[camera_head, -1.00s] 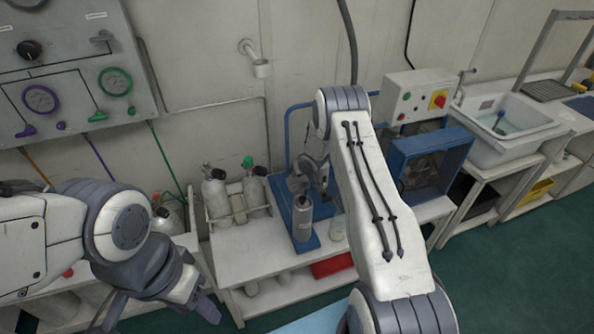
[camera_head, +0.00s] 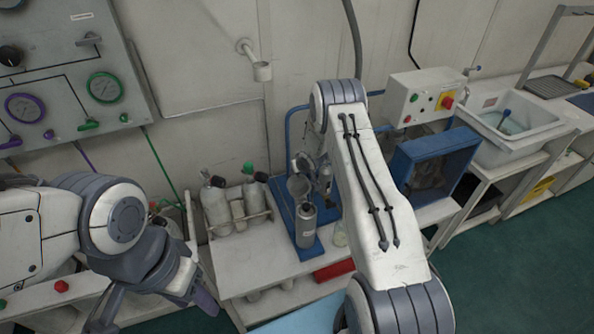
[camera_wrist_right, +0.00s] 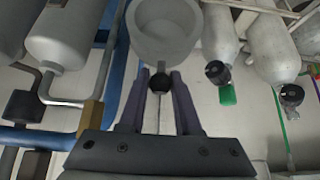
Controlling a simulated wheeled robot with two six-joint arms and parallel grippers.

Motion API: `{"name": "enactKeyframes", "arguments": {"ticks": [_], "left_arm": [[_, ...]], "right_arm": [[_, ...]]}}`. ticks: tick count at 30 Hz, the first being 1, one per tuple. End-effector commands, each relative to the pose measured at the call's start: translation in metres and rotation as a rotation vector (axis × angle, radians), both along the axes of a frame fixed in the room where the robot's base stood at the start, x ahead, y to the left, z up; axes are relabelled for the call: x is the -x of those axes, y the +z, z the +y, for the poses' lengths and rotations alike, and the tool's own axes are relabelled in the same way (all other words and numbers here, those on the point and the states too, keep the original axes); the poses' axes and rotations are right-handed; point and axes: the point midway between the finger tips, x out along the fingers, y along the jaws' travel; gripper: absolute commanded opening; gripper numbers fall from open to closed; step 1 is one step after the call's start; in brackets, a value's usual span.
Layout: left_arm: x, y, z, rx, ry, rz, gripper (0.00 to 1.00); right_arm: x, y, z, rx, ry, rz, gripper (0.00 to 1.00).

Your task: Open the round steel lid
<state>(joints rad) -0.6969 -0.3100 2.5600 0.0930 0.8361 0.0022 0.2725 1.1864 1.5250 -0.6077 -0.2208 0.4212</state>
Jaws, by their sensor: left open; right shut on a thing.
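The round steel lid (camera_head: 299,187) shows in the head view as a grey, hollow disc, tilted up above a dark grey steel cylinder (camera_head: 306,226) on a blue stand. In the right wrist view the lid (camera_wrist_right: 165,28) is at top centre, its hollow side partly visible, with a black ball knob (camera_wrist_right: 160,83) at its near edge. My right gripper (camera_wrist_right: 161,92) is shut on this knob; in the head view my right arm hides most of this gripper. My left gripper (camera_head: 152,306) is open and empty at lower left, well away from the lid.
Gas cylinders (camera_head: 216,206) stand in a rack left of the stand. A blue open box (camera_head: 433,160) and a control box (camera_head: 425,97) are at right. A gauge panel (camera_head: 70,75) hangs at left. The white bench (camera_head: 240,262) has some free room in front.

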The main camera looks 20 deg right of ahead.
Motion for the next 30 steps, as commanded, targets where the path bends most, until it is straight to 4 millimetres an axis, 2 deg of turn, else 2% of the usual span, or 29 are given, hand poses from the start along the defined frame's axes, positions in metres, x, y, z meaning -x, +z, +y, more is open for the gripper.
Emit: {"name": "enactKeyframes", "arguments": {"ticks": [11,12,14,24,30], "left_arm": [[0.0,0.0,0.0,0.0,0.0,0.0,0.5],[0.0,0.0,0.0,0.0,0.0,0.0,0.5],[0.0,0.0,0.0,0.0,0.0,0.0,0.5],[0.0,-0.001,0.0,0.0,0.0,0.0,0.5],[0.0,-0.008,0.0,0.0,0.0,0.0,0.5]], "right_arm": [[-0.002,0.0,0.001,0.001,-0.004,-0.001,0.0],[-0.002,0.0,0.001,0.001,-0.003,-0.001,0.39],[-0.002,0.0,0.001,0.001,-0.003,-0.001,0.61],[-0.001,0.001,0.002,0.001,-0.001,0.0,0.61],[0.01,0.016,0.002,0.001,-0.002,-0.001,0.61]]}}
